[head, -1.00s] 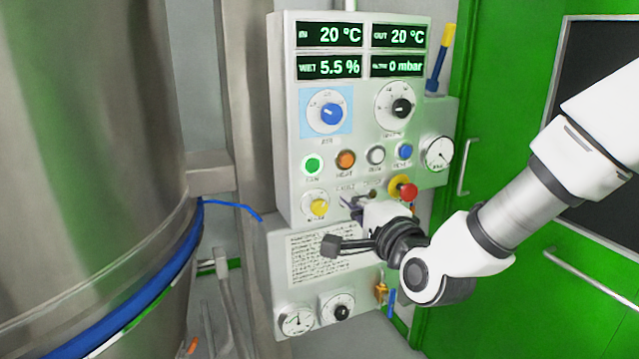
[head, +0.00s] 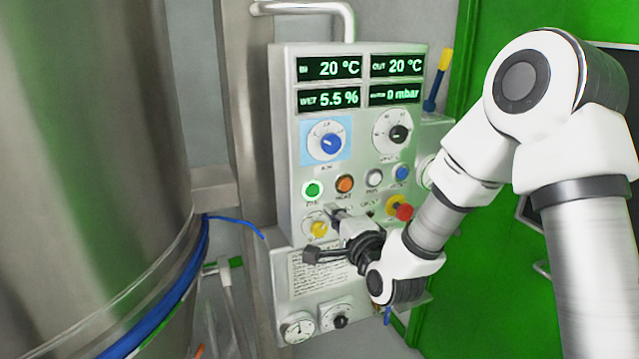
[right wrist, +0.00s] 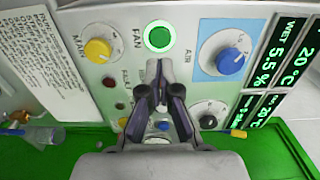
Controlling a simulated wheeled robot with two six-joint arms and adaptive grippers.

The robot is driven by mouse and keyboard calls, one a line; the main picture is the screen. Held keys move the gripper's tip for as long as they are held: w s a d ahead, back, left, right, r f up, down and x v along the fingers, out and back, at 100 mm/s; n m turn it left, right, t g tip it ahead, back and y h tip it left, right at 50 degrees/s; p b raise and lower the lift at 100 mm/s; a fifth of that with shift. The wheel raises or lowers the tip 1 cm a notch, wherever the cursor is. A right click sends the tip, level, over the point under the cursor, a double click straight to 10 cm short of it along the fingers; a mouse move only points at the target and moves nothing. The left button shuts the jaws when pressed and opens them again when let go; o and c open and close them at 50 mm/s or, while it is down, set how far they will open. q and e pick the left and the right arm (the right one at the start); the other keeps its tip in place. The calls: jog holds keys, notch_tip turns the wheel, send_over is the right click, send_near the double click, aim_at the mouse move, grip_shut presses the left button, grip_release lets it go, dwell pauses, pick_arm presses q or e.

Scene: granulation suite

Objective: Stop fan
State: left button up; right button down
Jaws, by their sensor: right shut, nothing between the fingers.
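The green fan button (head: 312,191) sits at the left of the button row on the control panel, under the blue air knob (head: 330,142). My right gripper (head: 337,213) is just below and right of the fan button. In the right wrist view my right gripper (right wrist: 156,82) is shut and empty, its tips pointing towards the fan button with a visible gap in the picture. My left gripper is not in view.
An orange button (head: 345,183), a white button (head: 374,177) and a blue button (head: 400,172) share the row. A yellow knob (head: 318,229) and a red emergency knob (head: 402,211) are close below. A large steel vessel (head: 100,150) stands at left.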

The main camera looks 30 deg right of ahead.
aim_at(314, 192)
jog(key=w+p, duration=0.2)
jog(key=w, duration=0.5)
jog(key=shift+d, duration=0.15)
jog(key=shift+w, duration=0.1)
